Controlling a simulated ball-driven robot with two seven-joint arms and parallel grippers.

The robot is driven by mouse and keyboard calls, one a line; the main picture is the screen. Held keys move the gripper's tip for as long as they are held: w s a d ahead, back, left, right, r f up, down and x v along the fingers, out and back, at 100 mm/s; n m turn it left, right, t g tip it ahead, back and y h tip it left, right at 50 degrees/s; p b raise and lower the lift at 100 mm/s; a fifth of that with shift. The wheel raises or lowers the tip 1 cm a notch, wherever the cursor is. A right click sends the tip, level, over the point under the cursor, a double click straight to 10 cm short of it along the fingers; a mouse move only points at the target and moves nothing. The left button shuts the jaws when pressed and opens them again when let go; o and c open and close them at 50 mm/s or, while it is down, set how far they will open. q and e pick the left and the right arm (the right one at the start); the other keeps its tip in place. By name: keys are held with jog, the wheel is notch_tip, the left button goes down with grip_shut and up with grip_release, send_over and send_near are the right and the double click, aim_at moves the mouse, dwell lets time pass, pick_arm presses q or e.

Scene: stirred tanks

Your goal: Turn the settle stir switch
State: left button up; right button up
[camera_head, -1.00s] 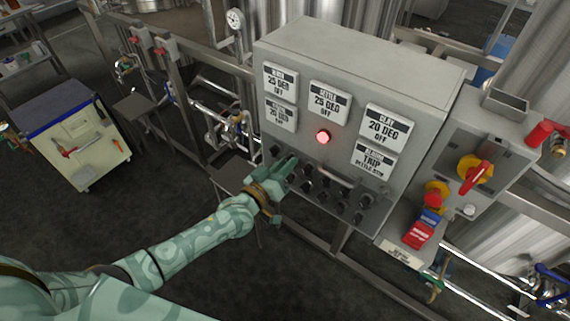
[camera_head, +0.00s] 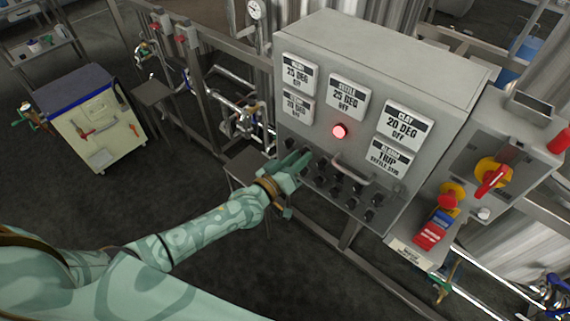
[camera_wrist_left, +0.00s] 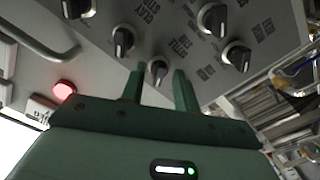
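The grey control panel (camera_head: 375,75) carries rows of black rotary switches (camera_head: 335,188) on its lower front. My left gripper (camera_head: 300,163) is at the left end of these rows in the head view. In the left wrist view, my left gripper (camera_wrist_left: 159,85) has its two green fingers apart. One black switch (camera_wrist_left: 157,70) with a pale pointer line shows between and just beyond the fingertips. Lettering that seems to read settle stir is printed beside it. I cannot tell whether the fingers touch the switch. My right gripper is in neither view.
A red lamp (camera_head: 339,131) glows on the panel above a metal handle (camera_head: 352,172). An alarm plate (camera_head: 391,157) reads trip, settle stir. Other switches (camera_wrist_left: 123,40) sit close around the fingers. A box with a red-and-yellow switch (camera_head: 491,176) stands right; a cart (camera_head: 92,125) stands left.

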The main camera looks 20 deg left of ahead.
pick_arm(q)
jog(key=p+v, duration=0.1)
jog(key=v, duration=1.5)
jog(key=shift+p, duration=0.3)
